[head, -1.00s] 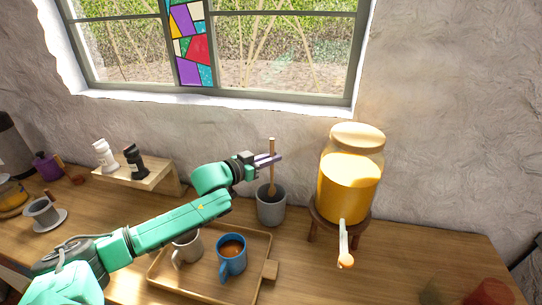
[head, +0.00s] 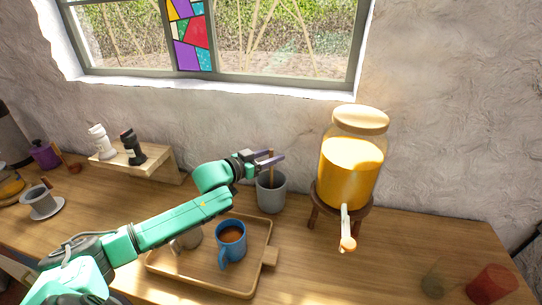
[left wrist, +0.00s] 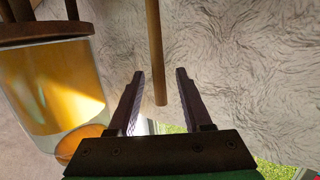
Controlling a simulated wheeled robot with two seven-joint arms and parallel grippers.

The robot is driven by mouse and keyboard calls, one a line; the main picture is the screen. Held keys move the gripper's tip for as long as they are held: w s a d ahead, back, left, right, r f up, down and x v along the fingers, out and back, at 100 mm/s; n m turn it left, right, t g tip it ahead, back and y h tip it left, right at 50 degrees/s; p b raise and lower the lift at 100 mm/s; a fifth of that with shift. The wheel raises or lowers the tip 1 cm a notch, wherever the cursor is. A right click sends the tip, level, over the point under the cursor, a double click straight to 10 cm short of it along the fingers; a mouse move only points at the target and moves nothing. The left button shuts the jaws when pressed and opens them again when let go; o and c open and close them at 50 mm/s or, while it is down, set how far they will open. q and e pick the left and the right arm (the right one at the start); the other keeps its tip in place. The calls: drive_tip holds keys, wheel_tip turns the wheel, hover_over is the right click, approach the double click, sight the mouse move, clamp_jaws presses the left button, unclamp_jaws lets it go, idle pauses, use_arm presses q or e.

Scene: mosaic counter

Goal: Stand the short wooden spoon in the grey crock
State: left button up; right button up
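The short wooden spoon (head: 271,153) stands nearly upright in the grey crock (head: 271,195), its lower end hidden inside. In the left wrist view its handle (left wrist: 155,50) comes down from the top edge and its free end lies between the fingertips, with a gap on both sides. My left gripper (head: 274,159) is open above the crock's rim, around the handle's top. Its two fingers also show in the left wrist view (left wrist: 159,75). My right gripper is not in view.
A honey-coloured jar dispenser (head: 350,165) on a wooden stand is close right of the crock. A wooden tray (head: 205,281) with a blue mug (head: 231,243) and a greyish mug lies in front. A small shelf (head: 160,166) with two shakers stands left, under my arm's far side.

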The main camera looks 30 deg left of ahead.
use_arm(q)
drive_tip(key=p+v, duration=0.2)
drive_tip(key=v, duration=1.2)
drive_tip(key=shift+s, duration=0.25)
drive_tip(key=shift+a, duration=0.15)
idle(0.7)
